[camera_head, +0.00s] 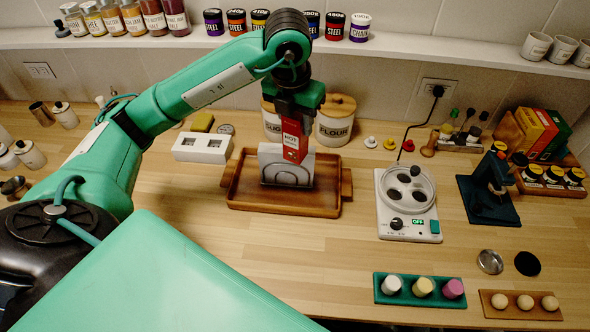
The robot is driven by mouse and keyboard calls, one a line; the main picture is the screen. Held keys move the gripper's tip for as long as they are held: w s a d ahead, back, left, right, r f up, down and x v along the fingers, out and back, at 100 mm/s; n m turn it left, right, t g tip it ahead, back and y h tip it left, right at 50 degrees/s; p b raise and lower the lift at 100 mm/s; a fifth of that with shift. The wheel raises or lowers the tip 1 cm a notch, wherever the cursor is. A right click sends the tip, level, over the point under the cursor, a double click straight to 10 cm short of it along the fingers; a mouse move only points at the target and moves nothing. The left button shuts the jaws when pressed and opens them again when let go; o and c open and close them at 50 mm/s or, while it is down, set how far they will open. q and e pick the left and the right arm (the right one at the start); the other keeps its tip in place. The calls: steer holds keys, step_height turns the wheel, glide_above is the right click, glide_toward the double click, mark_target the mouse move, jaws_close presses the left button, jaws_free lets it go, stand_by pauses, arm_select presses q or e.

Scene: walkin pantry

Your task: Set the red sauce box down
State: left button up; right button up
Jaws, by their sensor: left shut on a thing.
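The red sauce box (292,146) has a white label and is upright, held from above by my left gripper (297,112). The left gripper is shut on its upper part. The box is over the wooden tray (254,208), in front of or beside a white holder with a dark arched wire (272,160). I cannot tell whether the box's bottom touches anything. The gripper hides the top of the box. My right gripper is not in view.
The flour canister (336,127) and a partly hidden sugar canister stand behind the tray. A white socket block (203,148) is to its left and a white cooker-like device (408,205) to its right. The counter in front of the tray looks clear.

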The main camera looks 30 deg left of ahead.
mark_target(296, 157)
arm_select(q)
step_height(296, 157, down, 11)
steer(key=p, duration=0.2)
steer(key=shift+f+p, duration=0.1)
steer(key=shift+p, duration=0.3)
step_height(296, 157, down, 5)
steer(key=shift+f+p, duration=0.1)
steer(key=shift+p, duration=0.55)
steer(key=shift+f, duration=0.2)
steer(key=o, duration=1.1)
steer(key=shift+r, duration=0.1)
